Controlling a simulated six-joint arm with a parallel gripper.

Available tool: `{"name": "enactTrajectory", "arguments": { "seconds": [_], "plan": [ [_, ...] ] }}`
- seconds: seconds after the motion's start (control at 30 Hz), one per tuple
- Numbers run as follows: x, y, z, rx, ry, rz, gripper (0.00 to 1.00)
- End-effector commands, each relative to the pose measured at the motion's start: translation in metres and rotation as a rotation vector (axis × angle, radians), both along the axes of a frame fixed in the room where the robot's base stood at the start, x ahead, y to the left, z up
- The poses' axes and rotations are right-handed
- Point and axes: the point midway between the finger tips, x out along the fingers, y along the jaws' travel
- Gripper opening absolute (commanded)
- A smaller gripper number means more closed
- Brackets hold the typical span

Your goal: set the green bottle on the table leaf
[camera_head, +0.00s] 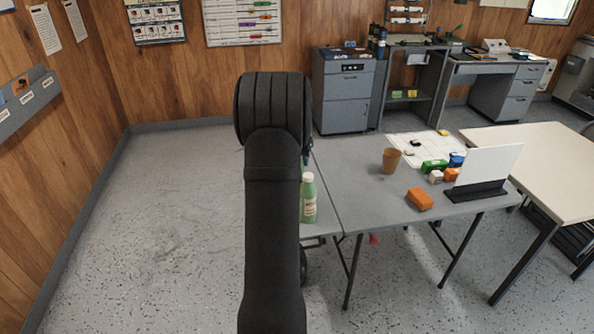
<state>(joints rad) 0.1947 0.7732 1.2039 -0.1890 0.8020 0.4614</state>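The green bottle (309,200), with a pale cap and a label, is upright at the left end of the grey table, just right of my arm. It appears over the table leaf (326,218), the narrow section left of the seam. Its base looks to be at the leaf's surface, but I cannot tell for certain whether it touches. My arm stands in front and hides much of the leaf. My gripper is hidden behind the arm, so its hold on anything does not show.
A pale table (550,150) stands at right. Open floor lies left.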

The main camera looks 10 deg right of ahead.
Motion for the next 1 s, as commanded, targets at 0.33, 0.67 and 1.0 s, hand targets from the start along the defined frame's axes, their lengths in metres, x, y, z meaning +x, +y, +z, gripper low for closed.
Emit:
{"name": "enactTrajectory", "arguments": {
  "seconds": [0.33,0.67,1.0],
  "plan": [
    [-0.001,0.0,-0.039,0.002,0.004,-0.001,0.11],
    [0.0,0.0,-0.049,0.0,0.0,-0.001,0.11],
    [0.0,0.0,-0.051,0.0,0.0,-0.001,0.66]
  ]
}}
